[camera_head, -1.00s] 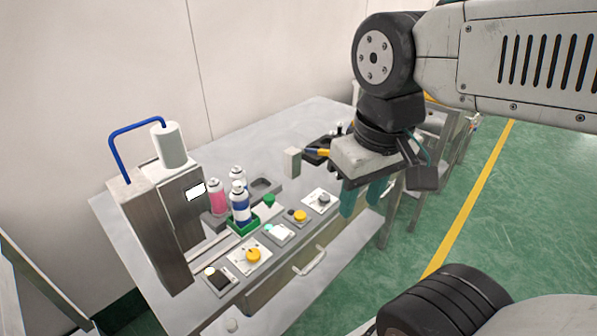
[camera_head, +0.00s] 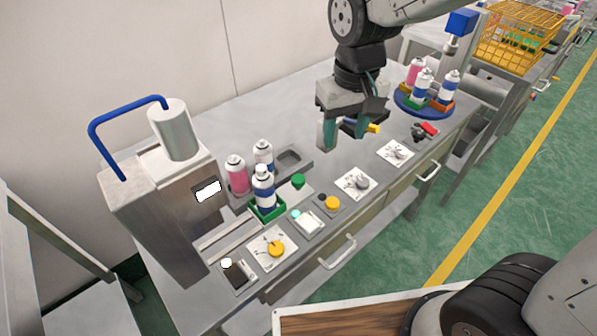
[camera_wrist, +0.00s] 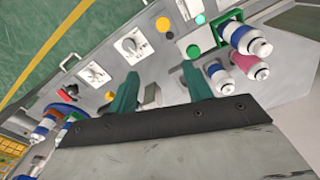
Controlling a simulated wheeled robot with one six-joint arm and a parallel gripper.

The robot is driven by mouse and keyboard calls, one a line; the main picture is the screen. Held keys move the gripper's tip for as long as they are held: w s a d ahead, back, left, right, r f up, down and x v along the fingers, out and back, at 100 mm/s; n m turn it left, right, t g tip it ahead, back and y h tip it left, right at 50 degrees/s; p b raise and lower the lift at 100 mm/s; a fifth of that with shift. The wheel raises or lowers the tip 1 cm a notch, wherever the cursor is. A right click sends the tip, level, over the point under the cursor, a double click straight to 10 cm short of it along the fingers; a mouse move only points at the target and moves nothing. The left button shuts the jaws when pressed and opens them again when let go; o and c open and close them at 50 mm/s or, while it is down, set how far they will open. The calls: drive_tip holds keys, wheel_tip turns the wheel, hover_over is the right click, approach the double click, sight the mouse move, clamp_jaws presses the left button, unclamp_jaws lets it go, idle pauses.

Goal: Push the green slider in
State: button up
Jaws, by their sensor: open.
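The green slider (camera_head: 268,214) is a small green tray on a metal rail in front of the crimping machine. A blue-and-white can (camera_head: 264,191) stands upright in it. A green knob (camera_head: 298,181) sits to its right. In the wrist view the green slider (camera_wrist: 203,34) shows at the upper middle, beyond the fingertips. My gripper (camera_head: 343,130) is open and empty, above the table to the right of the slider and apart from it. Its two green fingers (camera_wrist: 160,72) also show spread in the wrist view.
The crimping machine (camera_head: 165,205) with a blue hose stands left. A pink can (camera_head: 237,176) and another blue-and-white can (camera_head: 263,153) stand behind the slider. Control panels with a yellow knob (camera_head: 276,248) line the front edge. A round blue tray (camera_head: 424,108) holds cans at right.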

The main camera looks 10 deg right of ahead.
drive_tip(key=n, duration=0.1)
approach(298, 178)
drive_tip(key=shift+w+d+f, duration=0.1)
drive_tip(key=shift+f, duration=0.4)
drive_tip(key=f, duration=0.7)
drive_tip(key=shift+a+f, duration=0.25)
drive_tip(key=shift+f, duration=0.05)
